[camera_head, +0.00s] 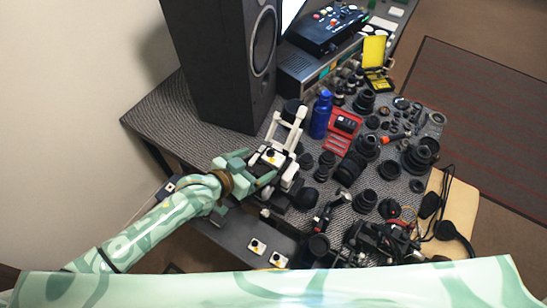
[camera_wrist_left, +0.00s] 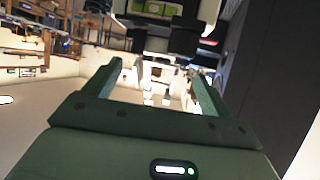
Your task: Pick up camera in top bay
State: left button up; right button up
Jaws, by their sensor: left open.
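My left gripper (camera_head: 257,170) is open, at the left side of a white and black stand (camera_head: 287,178) near the table's left front edge. A white block with a dark spot (camera_head: 271,156) sits at the top of this stand; I cannot tell for sure whether it is the camera. In the left wrist view my two green fingers (camera_wrist_left: 156,72) are spread apart with nothing clearly held between them. A dark body with green panels (camera_wrist_left: 152,9) shows beyond them at the top, cut off by the frame. Whether a finger touches the stand is unclear. My right gripper is not in view.
A large black speaker (camera_head: 222,62) stands behind my left arm. A blue bottle (camera_head: 321,115), a red case (camera_head: 336,143) and several black lenses crowd the table to the right. White blocks (camera_head: 257,246) lie on a lower dark surface in front. Headphones (camera_head: 447,230) lie at the right.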

aim_at(275, 155)
pick_arm(q)
jog(key=x, duration=0.6)
jog(key=shift+s+d+r+b, duration=0.15)
jog(key=shift+d+r+b, duration=0.05)
jog(key=shift+r+b, duration=0.1)
jog(key=shift+s, duration=0.1)
jog(key=shift+c, duration=1.2)
jog(key=c, duration=0.9)
